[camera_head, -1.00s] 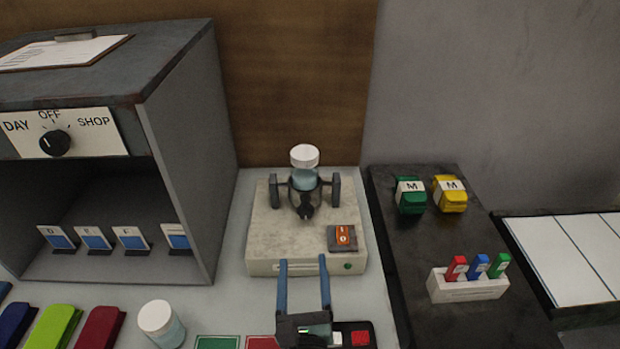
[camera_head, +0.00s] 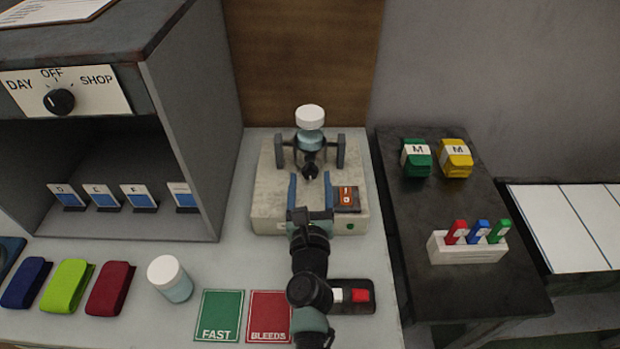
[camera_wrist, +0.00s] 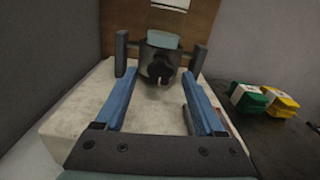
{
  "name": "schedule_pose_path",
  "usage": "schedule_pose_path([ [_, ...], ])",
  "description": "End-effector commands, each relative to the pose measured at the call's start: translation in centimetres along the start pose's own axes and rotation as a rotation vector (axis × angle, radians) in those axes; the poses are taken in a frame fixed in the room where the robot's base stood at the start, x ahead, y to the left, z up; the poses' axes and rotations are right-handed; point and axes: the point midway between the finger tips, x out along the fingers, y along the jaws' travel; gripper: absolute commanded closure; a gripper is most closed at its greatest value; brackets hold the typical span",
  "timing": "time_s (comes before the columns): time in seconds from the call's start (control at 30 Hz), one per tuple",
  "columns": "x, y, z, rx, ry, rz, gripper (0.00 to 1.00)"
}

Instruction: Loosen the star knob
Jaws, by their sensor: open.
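The black star knob (camera_head: 310,171) is on the front of a dark round clamp on a pale machine base (camera_head: 268,205). It also shows in the wrist view (camera_wrist: 160,72), ahead of my fingers near the middle. A white-capped jar (camera_head: 310,130) stands in the clamp, between two dark side posts. My gripper (camera_head: 310,180) has two blue fingers, open and empty, reaching over the base from the front. The knob lies beyond the fingertips in the wrist view, in line with the gap between them; I see no contact.
An orange-and-black switch (camera_head: 347,198) sits on the base, close to the right finger. Another white-capped jar (camera_head: 170,278), green (camera_head: 219,315) and red (camera_head: 269,316) cards lie in front. A grey cabinet (camera_head: 185,120) stands left, a dark bench (camera_head: 460,300) right.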

Motion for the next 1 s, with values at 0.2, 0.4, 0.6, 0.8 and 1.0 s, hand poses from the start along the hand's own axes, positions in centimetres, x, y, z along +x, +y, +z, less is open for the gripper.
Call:
schedule_pose_path([
  [0.2, 1.5, 0.0, 0.0, -0.001, 0.0, 0.0, 0.29],
  [0.4, 1.7, 0.0, 0.0, -0.002, 0.0, 0.0, 0.29],
  [0.6, 1.7, 0.0, 0.0, -0.001, 0.0, 0.0, 0.45],
  [0.8, 1.6, 0.0, 0.0, -0.001, 0.0, 0.0, 0.81],
  [1.0, 1.6, 0.0, 0.0, -0.001, 0.0, 0.0, 1.0],
])
